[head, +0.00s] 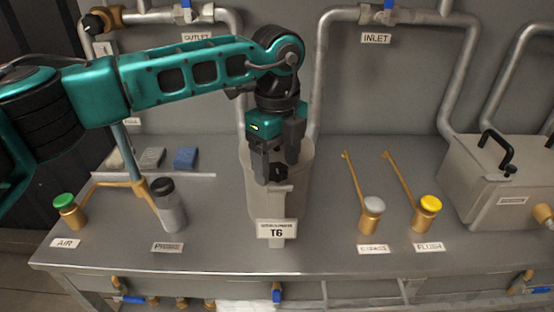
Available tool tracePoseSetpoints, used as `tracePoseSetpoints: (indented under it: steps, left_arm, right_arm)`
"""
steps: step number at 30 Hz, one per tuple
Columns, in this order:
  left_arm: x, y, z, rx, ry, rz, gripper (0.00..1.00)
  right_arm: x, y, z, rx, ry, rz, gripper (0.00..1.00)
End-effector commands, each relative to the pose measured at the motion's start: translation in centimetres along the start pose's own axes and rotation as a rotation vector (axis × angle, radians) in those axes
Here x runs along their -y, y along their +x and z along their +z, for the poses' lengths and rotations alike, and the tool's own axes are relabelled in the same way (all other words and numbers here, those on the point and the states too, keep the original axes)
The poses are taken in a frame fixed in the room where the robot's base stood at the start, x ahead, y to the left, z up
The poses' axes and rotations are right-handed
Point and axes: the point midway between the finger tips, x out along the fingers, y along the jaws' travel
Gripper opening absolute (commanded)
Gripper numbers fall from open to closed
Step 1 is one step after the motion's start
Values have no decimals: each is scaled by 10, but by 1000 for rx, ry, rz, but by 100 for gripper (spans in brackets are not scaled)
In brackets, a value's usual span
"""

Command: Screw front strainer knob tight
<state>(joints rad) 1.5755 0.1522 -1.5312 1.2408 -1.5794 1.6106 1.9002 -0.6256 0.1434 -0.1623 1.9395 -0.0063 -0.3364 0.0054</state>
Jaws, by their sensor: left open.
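The strainer body (260,205) is a grey cylinder standing in the middle of the bench with a T6 label (277,231) on its front. A small black knob (279,172) sits at its top front. My left gripper (276,170) points down over the strainer's front, its fingers spread to either side of the knob. Whether the fingers touch the knob cannot be seen. The fingers and wrist hide much of the strainer's top. My right gripper is not in view.
A green-capped brass valve (66,208) and a dark-capped grey bottle (168,205) stand left. Grey-capped (372,212) and yellow-capped (426,211) brass valves with long handles stand right. A grey box (497,180) is at far right. Pipes run along the wall.

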Motion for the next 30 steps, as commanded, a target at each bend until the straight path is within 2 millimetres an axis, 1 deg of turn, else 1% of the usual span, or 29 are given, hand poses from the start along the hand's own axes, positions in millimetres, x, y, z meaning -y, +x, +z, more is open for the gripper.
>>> tracePoseSetpoints:
  steps: [3,9,11,27,30]
  left_arm:
    - [0,3,0,-1,0,0,71]
    - [0,3,0,0,0,0,71]
    - [0,3,0,0,0,0,66]
    - [0,3,0,0,0,0,15]
    - [0,3,0,0,2,0,15]
  right_arm:
    - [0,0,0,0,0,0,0]
    - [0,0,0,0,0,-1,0]
    - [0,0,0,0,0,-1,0]
    - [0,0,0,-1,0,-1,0]
    - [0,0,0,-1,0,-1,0]
